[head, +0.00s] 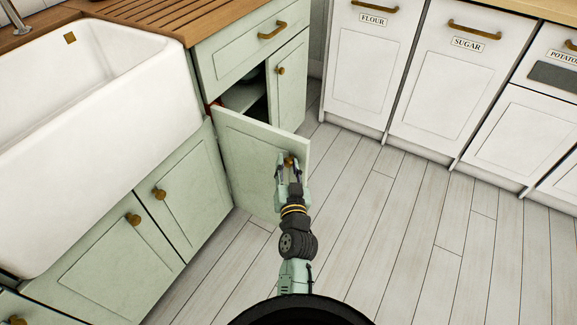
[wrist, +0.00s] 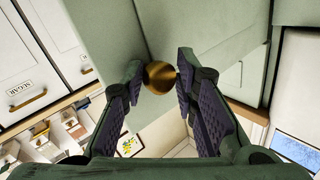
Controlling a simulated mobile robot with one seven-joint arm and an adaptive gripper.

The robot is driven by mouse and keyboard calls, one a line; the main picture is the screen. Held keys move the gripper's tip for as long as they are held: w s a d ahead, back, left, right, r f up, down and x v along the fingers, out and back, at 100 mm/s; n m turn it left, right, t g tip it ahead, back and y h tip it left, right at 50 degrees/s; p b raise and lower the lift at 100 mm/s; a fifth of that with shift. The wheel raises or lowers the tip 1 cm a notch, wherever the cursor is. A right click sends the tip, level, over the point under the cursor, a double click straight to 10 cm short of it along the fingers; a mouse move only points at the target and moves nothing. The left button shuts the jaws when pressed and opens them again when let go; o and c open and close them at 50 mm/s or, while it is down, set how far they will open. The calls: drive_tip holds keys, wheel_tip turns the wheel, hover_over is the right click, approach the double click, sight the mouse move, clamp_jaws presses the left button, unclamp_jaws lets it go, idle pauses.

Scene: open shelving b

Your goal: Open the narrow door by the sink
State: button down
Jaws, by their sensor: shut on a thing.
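The narrow door (head: 252,158) by the white sink (head: 90,110) is pale green and stands swung partly open, away from its cabinet. A dark gap with a shelf (head: 243,97) shows behind it. My gripper (head: 288,168) is at the door's upper free corner, shut on its round brass knob (wrist: 160,77). In the wrist view my gripper's fingertips (wrist: 163,72) are on either side of the knob. The knob is mostly hidden by the fingers in the head view.
A second narrow door (head: 288,85) with a brass knob stands right of the gap, below a drawer (head: 250,48). White cabinets labelled flour (head: 368,70) and sugar (head: 455,85) stand at the right. The plank floor (head: 400,240) is clear.

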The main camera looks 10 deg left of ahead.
drive_tip(key=shift+s+a+y, duration=0.1)
drive_tip(key=shift+a+y, duration=0.2)
drive_tip(key=shift+a, duration=0.5)
drive_tip(key=c, duration=1.3)
unclamp_jaws()
drive_tip(key=shift+a+f, duration=0.1)
drive_tip(key=shift+a, duration=0.05)
drive_tip(key=shift+c, duration=0.2)
drive_tip(key=shift+d, duration=0.2)
wheel_tip(320, 180, up, 10)
drive_tip(key=shift+d+r, duration=0.1)
